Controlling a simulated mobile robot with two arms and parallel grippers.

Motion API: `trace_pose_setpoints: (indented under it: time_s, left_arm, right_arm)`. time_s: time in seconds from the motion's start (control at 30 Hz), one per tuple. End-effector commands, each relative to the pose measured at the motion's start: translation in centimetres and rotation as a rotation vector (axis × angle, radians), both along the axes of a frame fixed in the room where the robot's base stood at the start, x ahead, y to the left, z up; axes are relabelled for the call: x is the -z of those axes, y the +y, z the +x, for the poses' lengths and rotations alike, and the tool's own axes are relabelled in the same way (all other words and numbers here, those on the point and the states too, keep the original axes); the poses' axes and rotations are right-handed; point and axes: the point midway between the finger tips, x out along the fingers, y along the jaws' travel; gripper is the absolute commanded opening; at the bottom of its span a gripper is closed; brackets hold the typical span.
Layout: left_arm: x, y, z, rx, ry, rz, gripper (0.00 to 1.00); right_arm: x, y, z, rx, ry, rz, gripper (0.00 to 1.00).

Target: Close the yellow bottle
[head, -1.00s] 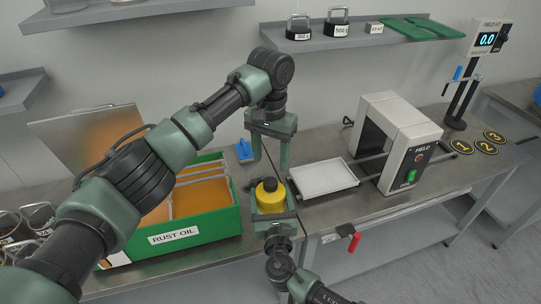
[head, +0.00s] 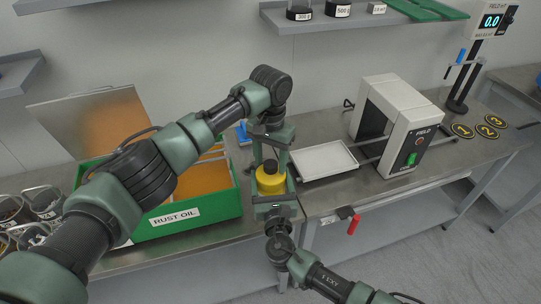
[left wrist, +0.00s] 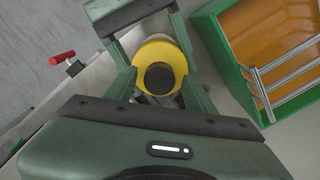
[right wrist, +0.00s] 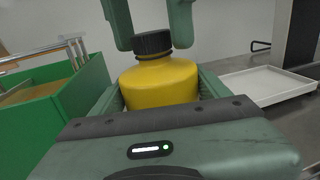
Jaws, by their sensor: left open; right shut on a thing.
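The yellow bottle (head: 270,181) stands upright with a black cap (head: 269,166) on its neck. It also shows in the right wrist view (right wrist: 160,82), its black cap (right wrist: 153,44) on top. My right gripper (head: 272,193) is shut on the bottle's body from the front. My left gripper (head: 269,158) is open and points down over the bottle, its fingers on either side of the cap and apart from it. The left wrist view shows the cap (left wrist: 159,78) from above, between the open fingers. Whether the cap is screwed tight cannot be told.
A green box labelled RUST OIL (head: 190,222) stands open to the left. A white tray (head: 324,160) and the grey FIELD machine (head: 400,125) stand to the right. A red-handled lever (head: 353,224) hangs at the table's front edge. Several jars (head: 40,203) stand at far left.

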Motion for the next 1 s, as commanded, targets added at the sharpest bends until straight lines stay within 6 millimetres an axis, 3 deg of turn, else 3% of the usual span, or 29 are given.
trace_pose_setpoints:
  time_s: [0.17,0.3,0.37,0.6,0.63,0.7,1.0]
  left_arm:
    - [0.0,-0.03,-0.01,0.0,0.0,0.0,0.52]
    - [-0.01,-0.03,-0.01,0.0,0.0,0.0,0.13]
    - [-0.02,-0.02,-0.01,0.0,0.0,0.0,0.0]
    - [-0.03,0.01,0.0,0.007,0.0,0.0,0.0]
    - [-0.03,0.01,0.0,0.007,0.0,0.0,0.41]
    - [-0.03,0.02,0.01,0.007,0.0,0.0,0.61]
    - [-0.06,0.0,0.01,0.007,0.0,0.0,0.61]
  right_arm:
    - [0.04,-0.01,-0.01,0.0,0.001,0.0,0.0]
    - [0.04,-0.01,-0.01,0.0,0.001,0.0,0.0]
    - [0.03,-0.01,-0.01,0.0,0.001,0.0,0.0]
    - [0.04,-0.03,-0.01,0.001,0.001,0.0,0.0]
    - [0.04,-0.03,-0.01,0.001,0.001,0.0,0.0]
    - [0.04,-0.03,-0.01,0.001,0.001,0.0,0.0]
    - [0.04,-0.03,-0.01,0.001,0.001,0.0,0.0]
